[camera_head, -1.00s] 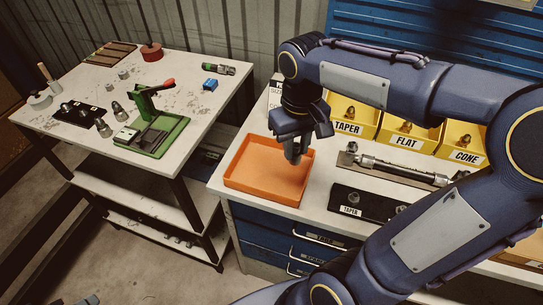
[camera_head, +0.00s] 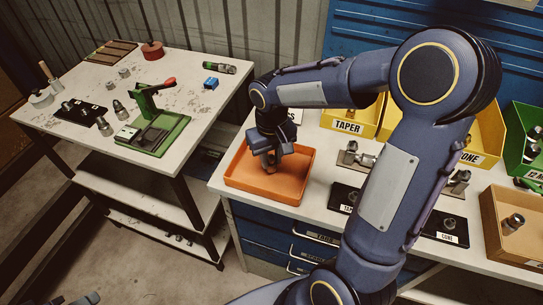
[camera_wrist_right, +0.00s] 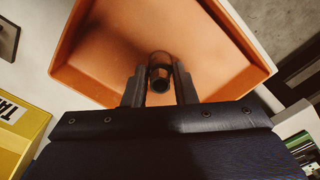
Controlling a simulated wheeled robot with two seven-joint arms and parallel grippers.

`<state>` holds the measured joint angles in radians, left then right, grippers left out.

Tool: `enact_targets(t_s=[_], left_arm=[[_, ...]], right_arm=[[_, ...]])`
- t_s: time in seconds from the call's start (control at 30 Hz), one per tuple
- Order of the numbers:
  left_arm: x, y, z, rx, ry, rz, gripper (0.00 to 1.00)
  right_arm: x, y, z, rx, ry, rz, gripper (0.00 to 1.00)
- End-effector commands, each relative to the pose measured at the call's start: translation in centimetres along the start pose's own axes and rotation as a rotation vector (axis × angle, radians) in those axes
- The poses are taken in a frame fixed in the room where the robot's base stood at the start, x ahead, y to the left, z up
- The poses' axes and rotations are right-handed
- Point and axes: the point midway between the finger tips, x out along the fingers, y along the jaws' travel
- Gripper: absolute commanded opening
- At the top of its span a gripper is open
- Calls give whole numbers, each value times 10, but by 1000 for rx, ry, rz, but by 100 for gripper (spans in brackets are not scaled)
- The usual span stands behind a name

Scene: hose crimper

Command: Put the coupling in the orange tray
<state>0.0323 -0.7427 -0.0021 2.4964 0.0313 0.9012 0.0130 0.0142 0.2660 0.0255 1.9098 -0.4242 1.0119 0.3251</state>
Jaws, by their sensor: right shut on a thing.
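The orange tray (camera_head: 296,188) sits at the left end of the right-hand bench. My right gripper (camera_head: 270,162) is over the tray's inside, pointing down. In the right wrist view its fingers (camera_wrist_right: 160,88) are shut on the coupling (camera_wrist_right: 160,73), a dark metal cylinder with an open end facing the camera. The coupling is within the tray's outline; I cannot tell whether it touches the tray floor. The tray (camera_wrist_right: 95,65) holds nothing else that shows. My left gripper is not in view.
Yellow bins (camera_head: 349,118) stand behind the tray. A fitting on a metal plate (camera_head: 357,157) and black labelled mats (camera_head: 444,228) lie right of it. A cardboard box (camera_head: 512,233) is at far right. The left table (camera_head: 185,88) carries a green press (camera_head: 152,132).

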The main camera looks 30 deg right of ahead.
Motion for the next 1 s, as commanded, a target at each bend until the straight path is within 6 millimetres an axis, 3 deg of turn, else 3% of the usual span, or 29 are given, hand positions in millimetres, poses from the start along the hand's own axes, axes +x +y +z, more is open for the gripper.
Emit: enact_targets(t_s=[0.2,0.23,0.37,0.77,1.0], left_arm=[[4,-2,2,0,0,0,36],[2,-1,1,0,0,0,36],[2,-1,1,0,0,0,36],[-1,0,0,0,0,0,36],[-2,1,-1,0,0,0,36]], right_arm=[[5,0,0,0,0,0,2],[3,0,0,0,0,0,29],[3,0,0,0,0,0,46],[-6,0,0,0,2,0,46],[-52,0,-1,0,7,-1,46]])
